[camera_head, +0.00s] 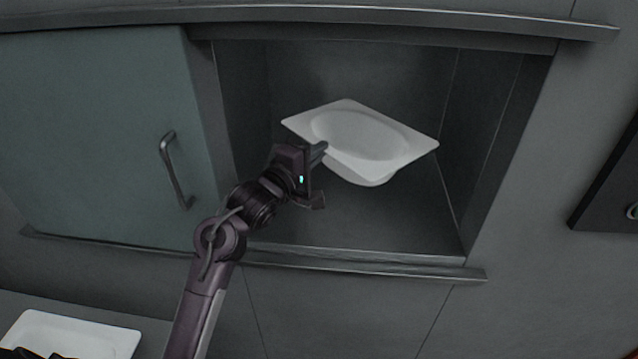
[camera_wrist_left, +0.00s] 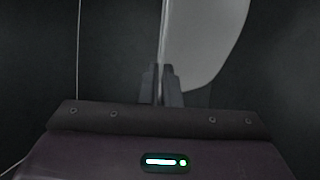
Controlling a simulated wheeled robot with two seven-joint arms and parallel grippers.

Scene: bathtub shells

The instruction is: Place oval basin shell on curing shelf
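A white oval basin shell (camera_head: 365,135) with a flat, squared rim is inside the open grey shelf recess (camera_head: 400,225), tilted and held above the recess floor. My left gripper (camera_head: 318,153) reaches in from the left and is shut on the near left edge of the shell's rim. In the left wrist view the fingers (camera_wrist_left: 161,85) are close together at the edge of the white shell (camera_wrist_left: 203,40). The shell's underside bulges below the rim, apart from the floor. My right gripper is not in view.
A sliding greenish door (camera_head: 95,130) with a metal handle (camera_head: 176,170) covers the left part of the cabinet. Ledges run above and below the opening. A second white shell (camera_head: 75,335) lies at the lower left. The recess floor looks clear.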

